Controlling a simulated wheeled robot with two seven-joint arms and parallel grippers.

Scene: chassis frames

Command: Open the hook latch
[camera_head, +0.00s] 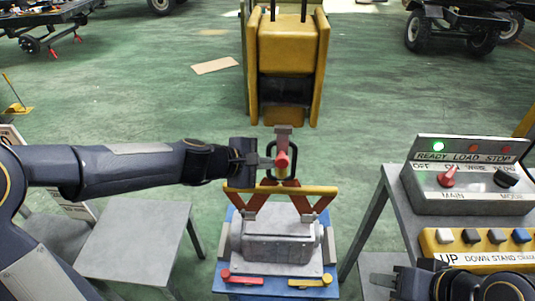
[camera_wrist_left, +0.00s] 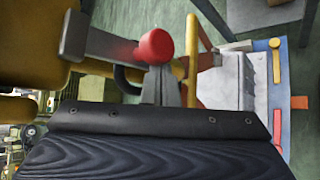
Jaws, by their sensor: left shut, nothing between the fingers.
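The hook latch (camera_head: 283,133) stands upright at the centre of the head view, above a yellow bar with red braces. It has a grey top and a red knob (camera_head: 282,159), with a dark loop around it. In the left wrist view the red knob (camera_wrist_left: 153,47) sits beside a grey bar (camera_wrist_left: 95,43). My left gripper (camera_head: 267,161) comes in from the left, is shut and empty, and its tips are close beside the knob; I cannot tell whether they touch. My right gripper (camera_head: 402,284) is dark and partly cut off at the bottom right; its fingers are unclear.
A grey housing (camera_head: 278,247) sits on a blue stand below the latch, with red and yellow handles in front. A control panel (camera_head: 470,180) stands on the right table. A yellow machine (camera_head: 288,45) is behind. A grey table (camera_head: 135,240) is at left.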

